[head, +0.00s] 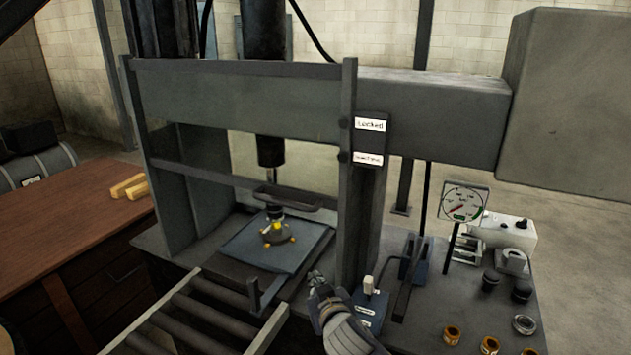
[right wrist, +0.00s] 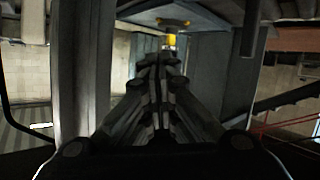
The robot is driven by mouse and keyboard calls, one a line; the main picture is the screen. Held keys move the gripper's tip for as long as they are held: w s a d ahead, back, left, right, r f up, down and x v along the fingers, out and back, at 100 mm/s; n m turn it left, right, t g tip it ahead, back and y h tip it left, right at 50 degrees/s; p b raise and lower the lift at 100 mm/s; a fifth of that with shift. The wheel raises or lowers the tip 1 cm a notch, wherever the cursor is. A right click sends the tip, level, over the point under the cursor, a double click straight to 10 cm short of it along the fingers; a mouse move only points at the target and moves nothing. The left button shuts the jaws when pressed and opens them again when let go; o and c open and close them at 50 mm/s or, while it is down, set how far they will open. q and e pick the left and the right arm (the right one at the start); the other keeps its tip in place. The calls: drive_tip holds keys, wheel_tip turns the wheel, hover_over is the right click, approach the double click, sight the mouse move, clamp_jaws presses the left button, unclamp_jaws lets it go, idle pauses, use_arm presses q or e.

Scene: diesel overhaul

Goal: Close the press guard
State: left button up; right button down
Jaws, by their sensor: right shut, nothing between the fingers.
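The press guard (head: 235,105) is a grey framed panel across the front of the press, between two uprights. Its lower bar hangs well above the press bed (head: 305,240), leaving a gap below. A dark bar-shaped handle (head: 285,198) shows near that gap; I cannot tell exactly how it joins the guard. A label on the right upright reads "Locked" (head: 370,125). My right gripper (head: 317,280) is shut and empty, low in front of the right upright and apart from the guard. It also shows shut in the right wrist view (right wrist: 158,62). My left gripper is not in view.
A brass-coloured part (head: 275,231) stands on the bed under the ram. A roller track (head: 190,315) lies in front. Right of my gripper are a small switch box (head: 370,303), a gauge (head: 463,202) and several rings. A wooden bench (head: 75,215) stands left.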

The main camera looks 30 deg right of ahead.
wheel_tip(320, 180, up, 16)
drive_tip(key=s+f+m+t+p, duration=0.1)
drive_tip(key=s+t+p, duration=0.1)
wheel_tip(320, 180, up, 10)
drive_tip(key=m+t+h+p, duration=0.1)
drive_tip(key=t+p, duration=0.1)
drive_tip(key=p, duration=0.3)
hover_over(316, 200)
drive_tip(key=s+a, duration=0.2)
drive_tip(key=s, duration=0.1)
drive_tip(key=shift+s+a+f, duration=0.1)
drive_tip(key=shift+s, duration=0.1)
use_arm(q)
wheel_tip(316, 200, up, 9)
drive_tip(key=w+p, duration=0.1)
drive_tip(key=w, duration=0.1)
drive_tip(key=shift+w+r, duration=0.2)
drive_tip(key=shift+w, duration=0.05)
use_arm(e)
drive_tip(key=f, duration=0.2)
drive_tip(key=s+f, duration=0.1)
drive_tip(key=f, duration=0.1)
drive_tip(key=shift+s+a, duration=0.2)
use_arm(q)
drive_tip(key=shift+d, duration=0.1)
use_arm(e)
drive_tip(key=shift+w+f, duration=0.1)
